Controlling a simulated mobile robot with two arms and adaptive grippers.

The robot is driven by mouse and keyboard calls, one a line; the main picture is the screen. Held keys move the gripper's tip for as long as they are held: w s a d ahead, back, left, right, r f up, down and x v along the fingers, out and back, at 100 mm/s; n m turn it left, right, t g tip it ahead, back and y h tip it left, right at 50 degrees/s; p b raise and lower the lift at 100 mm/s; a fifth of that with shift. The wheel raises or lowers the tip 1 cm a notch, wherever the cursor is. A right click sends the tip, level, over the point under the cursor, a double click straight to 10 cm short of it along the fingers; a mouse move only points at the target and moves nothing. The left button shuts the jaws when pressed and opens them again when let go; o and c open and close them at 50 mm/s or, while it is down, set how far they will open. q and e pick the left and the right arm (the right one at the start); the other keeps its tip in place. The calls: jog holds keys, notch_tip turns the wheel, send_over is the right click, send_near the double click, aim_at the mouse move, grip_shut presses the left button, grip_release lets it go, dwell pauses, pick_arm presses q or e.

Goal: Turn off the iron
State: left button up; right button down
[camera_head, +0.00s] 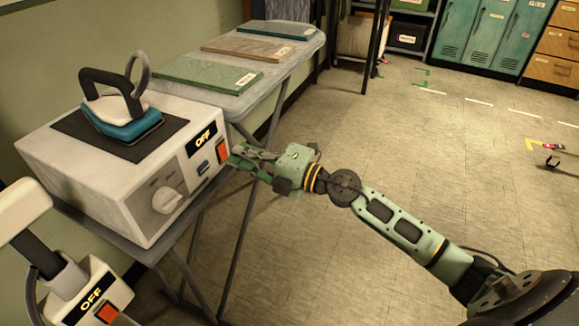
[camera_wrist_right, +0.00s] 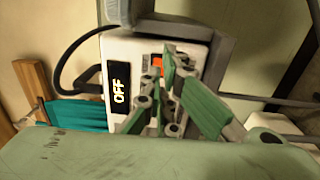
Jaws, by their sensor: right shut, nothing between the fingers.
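The iron (camera_head: 122,112), with a teal body and dark handle, rests on the dark pad on top of a white station (camera_head: 70,165). The station's front has a grey knob, a black display (camera_head: 202,138) reading OFF and a red-orange switch (camera_head: 222,150). My right gripper (camera_head: 236,158) is shut and empty, its fingertips close to the switch; I cannot tell if they touch it. In the right wrist view, the fingers (camera_wrist_right: 162,72) are beside an orange switch (camera_wrist_right: 156,60) and a display (camera_wrist_right: 118,88) reading OFF. My left gripper is not in view.
The station stands on an ironing board (camera_head: 245,100) with several folded cloths or boards behind it. Another white device (camera_head: 75,285) with an OFF display and red switch is at lower left. Teal lockers (camera_head: 490,35) stand at the back. The floor on the right is mostly clear.

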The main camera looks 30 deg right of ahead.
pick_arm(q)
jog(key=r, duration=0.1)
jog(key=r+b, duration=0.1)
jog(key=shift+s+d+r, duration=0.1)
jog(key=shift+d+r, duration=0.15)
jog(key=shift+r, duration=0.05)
pick_arm(e)
jog(key=r+v, duration=0.1)
jog(key=v, duration=1)
jog(key=shift+r, duration=0.25)
